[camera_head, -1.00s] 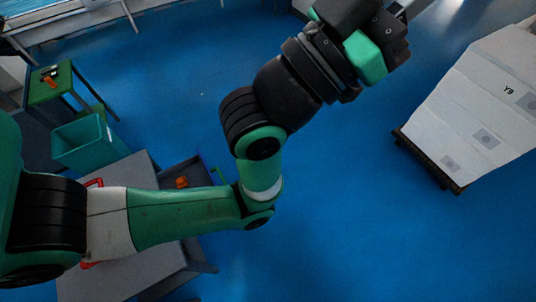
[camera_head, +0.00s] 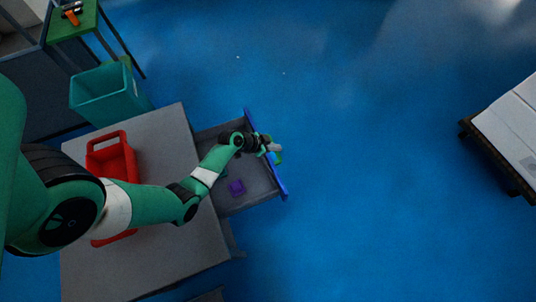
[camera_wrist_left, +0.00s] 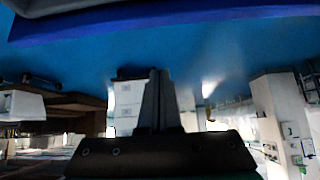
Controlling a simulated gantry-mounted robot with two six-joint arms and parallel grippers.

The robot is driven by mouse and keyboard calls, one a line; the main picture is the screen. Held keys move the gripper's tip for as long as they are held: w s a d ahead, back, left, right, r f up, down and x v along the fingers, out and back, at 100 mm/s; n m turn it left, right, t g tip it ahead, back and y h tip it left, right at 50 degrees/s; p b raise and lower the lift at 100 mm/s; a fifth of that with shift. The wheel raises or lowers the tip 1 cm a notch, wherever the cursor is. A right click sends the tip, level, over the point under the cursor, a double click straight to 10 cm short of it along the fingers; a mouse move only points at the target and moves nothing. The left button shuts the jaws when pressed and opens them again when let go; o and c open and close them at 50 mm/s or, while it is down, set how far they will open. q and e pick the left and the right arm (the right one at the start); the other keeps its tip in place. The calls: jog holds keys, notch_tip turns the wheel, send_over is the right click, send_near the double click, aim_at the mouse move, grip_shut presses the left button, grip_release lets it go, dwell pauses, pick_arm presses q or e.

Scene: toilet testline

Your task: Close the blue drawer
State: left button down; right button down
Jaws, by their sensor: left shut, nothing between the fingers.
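The blue drawer (camera_head: 281,187) is pulled out from the right side of a grey cabinet. Its blue front panel faces right and its grey inside shows. My left gripper (camera_head: 277,152) is at the drawer's front panel, around the middle of its length, with the arm reaching over the open drawer. Whether it touches the panel I cannot tell. In the left wrist view the two fingers (camera_wrist_left: 158,98) are together with nothing between them, and the blue panel (camera_wrist_left: 170,22) crosses the top. My right gripper is not in view.
A purple block (camera_head: 236,187) lies in the drawer. A red tray (camera_head: 112,158) is on the grey cabinet top (camera_head: 165,128), partly behind my arm. A teal bin (camera_head: 108,95) and a green table (camera_head: 75,25) stand upper left. Blue floor right of the drawer is clear.

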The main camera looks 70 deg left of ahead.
pick_arm(q)
jog(key=f+b, duration=0.2)
jog(key=f, duration=0.1)
jog(key=w+f+b, duration=0.1)
jog(key=f+b, duration=0.2)
jog(key=w+f+b, duration=0.1)
jog(key=f+b, duration=0.1)
jog(key=f, duration=0.1)
jog(key=shift+w, duration=0.25)
jog(key=shift+d, duration=0.1)
